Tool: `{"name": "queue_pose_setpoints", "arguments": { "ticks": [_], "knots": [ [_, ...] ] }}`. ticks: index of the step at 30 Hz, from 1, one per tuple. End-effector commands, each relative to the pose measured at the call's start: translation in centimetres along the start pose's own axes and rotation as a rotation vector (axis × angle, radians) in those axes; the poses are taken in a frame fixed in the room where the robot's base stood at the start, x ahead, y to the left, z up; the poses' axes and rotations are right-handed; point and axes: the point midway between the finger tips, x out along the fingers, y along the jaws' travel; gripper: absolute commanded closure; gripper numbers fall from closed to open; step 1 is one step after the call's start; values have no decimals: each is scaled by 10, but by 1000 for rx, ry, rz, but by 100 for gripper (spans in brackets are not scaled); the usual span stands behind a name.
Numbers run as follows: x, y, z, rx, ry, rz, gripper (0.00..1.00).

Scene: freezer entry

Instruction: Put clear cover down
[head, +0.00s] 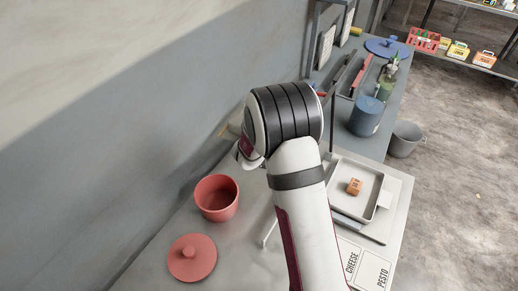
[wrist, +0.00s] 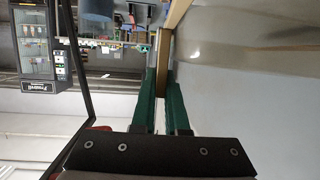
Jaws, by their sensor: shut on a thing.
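In the wrist view my gripper (wrist: 159,72) has green fingers closed on a narrow tan strip (wrist: 164,46), seen edge-on. In the head view my arm hides the gripper; a small tan piece (head: 234,129) shows just left of the wrist, by the wall. A shallow pale tray (head: 344,213) holding a small orange-brown block (head: 354,187) sits on the counter, right of my arm.
A red pot (head: 217,199) and a round red lid (head: 192,258) stand on the counter, left of my arm. CHEESE and PESTO cards (head: 365,268) lie at front right. A blue pot (head: 366,116) and blue lid (head: 389,47) are farther back. The wall is close on the left.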

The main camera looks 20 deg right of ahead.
Motion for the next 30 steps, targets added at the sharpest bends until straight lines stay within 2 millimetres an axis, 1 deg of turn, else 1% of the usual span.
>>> {"name": "queue_pose_setpoints", "arguments": {
  "ticks": [1, 4, 6, 9, 11, 15, 19, 28, 29, 30],
  "knots": [
    [3, 2, 16, 7, -3, 36, 100],
    [6, 7, 35, 25, -2, 86, 100],
    [11, 8, 54, 29, -3, 99, 100],
    [18, 9, 76, 30, -2, 99, 100],
    [21, 9, 86, 32, -2, 99, 100],
    [30, 9, 116, 32, -3, 99, 100],
    [34, 9, 128, 34, 0, 97, 100],
    [35, 8, 130, 35, 0, 97, 100],
    [35, 8, 131, 35, 0, 97, 87],
    [35, 8, 130, 35, 0, 97, 80]
  ]
}}
